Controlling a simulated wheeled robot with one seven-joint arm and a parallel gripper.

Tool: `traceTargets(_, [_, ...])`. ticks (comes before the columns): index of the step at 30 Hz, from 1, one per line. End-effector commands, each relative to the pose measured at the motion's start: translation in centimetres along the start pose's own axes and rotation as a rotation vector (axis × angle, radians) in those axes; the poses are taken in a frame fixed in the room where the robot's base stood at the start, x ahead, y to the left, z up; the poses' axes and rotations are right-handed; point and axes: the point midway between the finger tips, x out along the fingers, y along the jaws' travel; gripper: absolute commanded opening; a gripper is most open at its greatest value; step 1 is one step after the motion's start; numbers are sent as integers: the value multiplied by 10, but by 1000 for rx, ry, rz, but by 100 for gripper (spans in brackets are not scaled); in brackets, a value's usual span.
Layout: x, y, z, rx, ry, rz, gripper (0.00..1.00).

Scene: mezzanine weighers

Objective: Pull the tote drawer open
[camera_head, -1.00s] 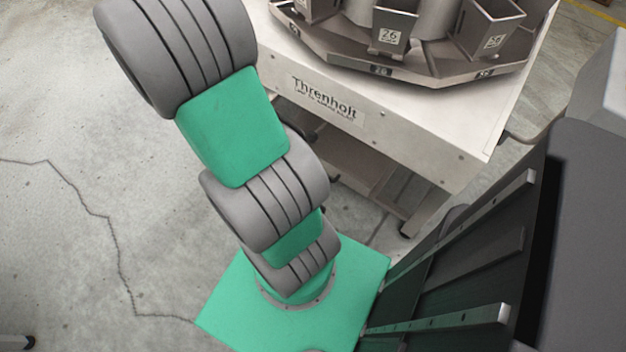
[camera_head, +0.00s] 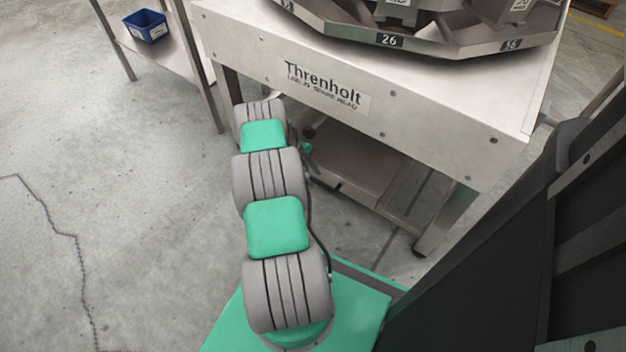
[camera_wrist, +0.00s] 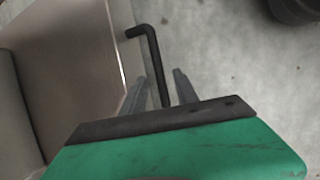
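The tote drawer (camera_head: 365,165) is a brownish-grey tray low under the steel Threnholt machine table. In the wrist view a brown panel (camera_wrist: 75,65), seemingly the drawer, fills the left side. A bent black bar handle (camera_wrist: 152,48) stands out along its edge. My gripper (camera_wrist: 158,80) is open, with one grey finger on each side of the handle bar. I cannot tell whether either finger touches it. In the head view my gripper (camera_head: 311,163) shows only as a small dark shape by the drawer's left end, partly hidden by my arm.
The machine table (camera_head: 430,115) with its ring of weigher buckets overhangs the drawer. A table leg (camera_head: 445,220) stands to the right. A side shelf (camera_head: 180,65) with a blue bin (camera_head: 146,26) is at upper left.

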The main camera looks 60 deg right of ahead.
Motion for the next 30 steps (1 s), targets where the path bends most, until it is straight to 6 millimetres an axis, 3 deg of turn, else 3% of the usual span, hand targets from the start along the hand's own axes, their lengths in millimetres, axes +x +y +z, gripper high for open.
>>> traceTargets(3, [14, 0, -1, 1, 2, 1, 36])
traceTargets(10, [14, 0, -1, 0, 2, 1, 36])
traceTargets(23, [14, 0, -1, -1, 2, 1, 1])
traceTargets(30, [14, 0, -1, -1, 2, 1, 0])
